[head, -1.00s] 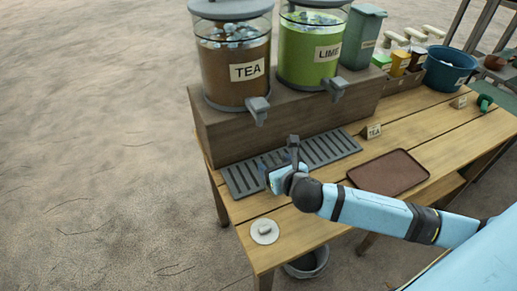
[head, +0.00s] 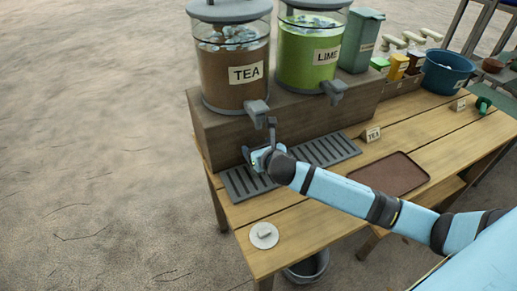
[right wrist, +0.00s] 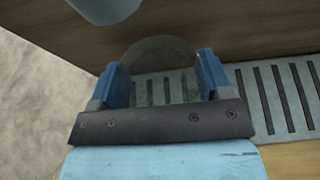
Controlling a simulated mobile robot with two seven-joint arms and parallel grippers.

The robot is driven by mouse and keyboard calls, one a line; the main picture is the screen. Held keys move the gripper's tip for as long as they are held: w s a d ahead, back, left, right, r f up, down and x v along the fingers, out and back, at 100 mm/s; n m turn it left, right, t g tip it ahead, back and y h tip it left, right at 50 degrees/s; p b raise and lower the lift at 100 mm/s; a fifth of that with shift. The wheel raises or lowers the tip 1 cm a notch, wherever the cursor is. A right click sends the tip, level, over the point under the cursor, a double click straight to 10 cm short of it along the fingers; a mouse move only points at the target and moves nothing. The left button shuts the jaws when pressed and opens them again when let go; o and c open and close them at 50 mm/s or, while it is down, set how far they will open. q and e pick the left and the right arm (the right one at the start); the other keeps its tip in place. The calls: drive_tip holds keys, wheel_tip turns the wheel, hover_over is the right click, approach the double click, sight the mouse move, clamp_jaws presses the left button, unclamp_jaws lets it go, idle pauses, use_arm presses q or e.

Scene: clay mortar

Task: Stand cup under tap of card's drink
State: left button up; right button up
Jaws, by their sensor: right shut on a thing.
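The card (head: 373,134) on the table reads TEA. The tea dispenser (head: 234,75) holds brown drink, and its grey tap (head: 258,110) juts out above the slotted drip tray (head: 325,150). My right gripper (head: 257,157) is over the tray's left part, below and close to the tea tap. In the right wrist view its blue fingers (right wrist: 160,82) are shut on a clear cup (right wrist: 160,52), with tray slots showing through it. A grey rounded part, probably the tap (right wrist: 105,8), is at the top left. The head view hardly shows the cup; whether it touches the tray is unclear.
The lime dispenser (head: 310,55) with its own tap (head: 335,90) stands to the right. A brown serving tray (head: 390,174), a white lid-like disc (head: 264,235) and a blue tub (head: 447,72) are on the table. A bucket (head: 307,266) is below the front edge.

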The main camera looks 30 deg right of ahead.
drive_tip(key=shift+f, duration=0.2)
drive_tip(key=o, duration=1.2)
drive_tip(key=shift+r, duration=0.2)
use_arm(q)
drive_tip(key=shift+r+p, duration=0.3)
drive_tip(key=shift+p, duration=0.4)
use_arm(e)
drive_tip(key=v, duration=1.2)
drive_tip(key=shift+f, duration=0.1)
